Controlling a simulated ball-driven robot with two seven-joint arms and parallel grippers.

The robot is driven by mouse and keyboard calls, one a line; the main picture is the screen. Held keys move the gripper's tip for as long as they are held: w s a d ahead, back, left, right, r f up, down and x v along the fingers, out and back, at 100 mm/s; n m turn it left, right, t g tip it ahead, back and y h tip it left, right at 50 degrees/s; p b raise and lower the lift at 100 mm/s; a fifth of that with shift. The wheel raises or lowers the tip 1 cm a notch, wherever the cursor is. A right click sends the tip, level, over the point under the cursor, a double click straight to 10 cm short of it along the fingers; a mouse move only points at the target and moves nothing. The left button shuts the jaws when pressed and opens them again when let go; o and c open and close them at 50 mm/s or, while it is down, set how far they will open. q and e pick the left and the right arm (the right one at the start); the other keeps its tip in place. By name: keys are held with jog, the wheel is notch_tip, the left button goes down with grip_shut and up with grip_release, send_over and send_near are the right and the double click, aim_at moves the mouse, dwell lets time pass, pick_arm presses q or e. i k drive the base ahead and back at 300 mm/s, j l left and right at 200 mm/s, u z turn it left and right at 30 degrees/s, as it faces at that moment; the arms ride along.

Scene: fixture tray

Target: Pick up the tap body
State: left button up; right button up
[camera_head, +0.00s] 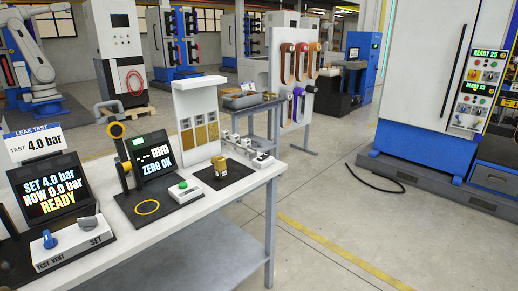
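No thing in view is clearly the tap body. A small brass-coloured piece (220,166) stands on a black pad (229,179) near the right end of the white bench. Several small silver and white fittings (247,151) are lined up just behind the pad; they are too small to make out in detail. Neither of my grippers shows in the head camera view, so I cannot see what they hold.
The white bench (196,221) carries a leak test display (52,192), a gauge stand with a screen (152,159), a green button box (184,190) and a white board with brass samples (197,116). Open floor (330,220) lies right of the bench. A black cable (375,182) lies there.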

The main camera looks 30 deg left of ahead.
aim_at(221, 167)
jog(key=i+u, duration=0.1)
jog(key=i, duration=0.65)
jog(key=i+l, duration=0.15)
jog(key=i, duration=0.6)
jog(key=i+l+u, duration=0.15)
jog(key=i, duration=0.6)
